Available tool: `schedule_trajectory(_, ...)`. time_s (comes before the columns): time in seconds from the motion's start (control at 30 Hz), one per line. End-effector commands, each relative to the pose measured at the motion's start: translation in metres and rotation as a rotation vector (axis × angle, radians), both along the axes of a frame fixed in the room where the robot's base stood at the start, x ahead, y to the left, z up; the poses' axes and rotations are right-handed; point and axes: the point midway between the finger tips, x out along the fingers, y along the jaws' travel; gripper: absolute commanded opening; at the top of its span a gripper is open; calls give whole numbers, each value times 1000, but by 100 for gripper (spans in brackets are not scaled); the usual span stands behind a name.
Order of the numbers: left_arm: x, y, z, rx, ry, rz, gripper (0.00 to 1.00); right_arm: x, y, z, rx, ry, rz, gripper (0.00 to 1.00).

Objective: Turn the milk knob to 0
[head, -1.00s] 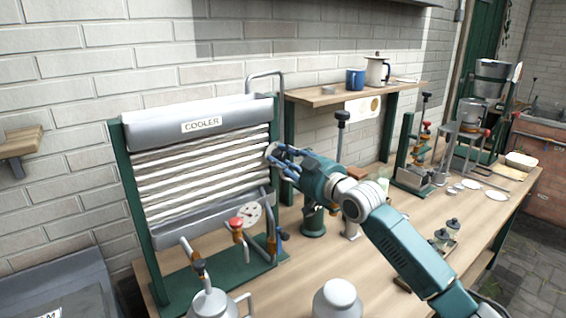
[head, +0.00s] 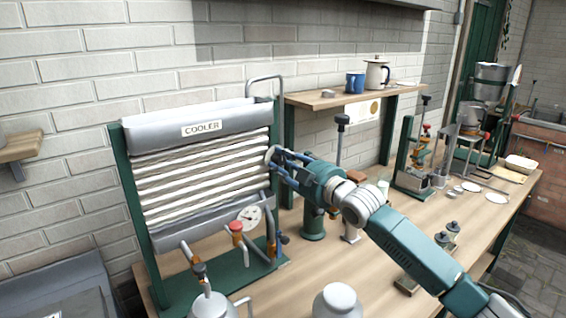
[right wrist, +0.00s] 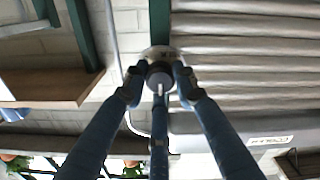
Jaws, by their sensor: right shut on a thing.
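The grey metal cooler (head: 205,128) stands on the bench with its ribbed tubes in a green frame. A small knob (right wrist: 160,74) with a pale round dial plate (right wrist: 158,53) behind it sits at the cooler's right edge, and the plate's edge also shows in the head view (head: 269,154). My right gripper (head: 277,160) is shut on this knob, with its fingers (right wrist: 160,86) around it in the right wrist view. The fingers hide part of the knob, and I cannot read its setting. My left gripper is not in view.
A round gauge (head: 249,219), a red valve knob (head: 236,226) and pipes stand in front of the cooler. A metal can (head: 338,301) is at the front. A wooden shelf (head: 325,99) with a blue mug (head: 355,82) is behind my right arm.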

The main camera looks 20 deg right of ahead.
Motion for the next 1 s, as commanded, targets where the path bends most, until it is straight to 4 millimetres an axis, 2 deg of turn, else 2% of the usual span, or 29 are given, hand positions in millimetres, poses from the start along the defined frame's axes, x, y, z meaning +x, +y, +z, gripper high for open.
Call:
schedule_trajectory(0.13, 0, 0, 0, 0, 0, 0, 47, 0, 0, -1, 0, 3, 1, 1)
schedule_trajectory(0.17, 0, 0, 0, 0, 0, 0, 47, 0, 0, -1, 0, 3, 1, 31)
schedule_trajectory(0.23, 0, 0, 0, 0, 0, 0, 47, 0, 0, -1, 0, 3, 1, 45)
schedule_trajectory(0.63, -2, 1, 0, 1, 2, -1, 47, -6, -3, -1, 0, 2, 0, 47)
schedule_trajectory(0.77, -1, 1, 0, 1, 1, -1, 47, -25, -9, -2, -3, 2, -1, 47)
schedule_trajectory(1.0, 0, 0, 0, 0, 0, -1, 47, -75, -27, -3, -5, 5, 0, 47)
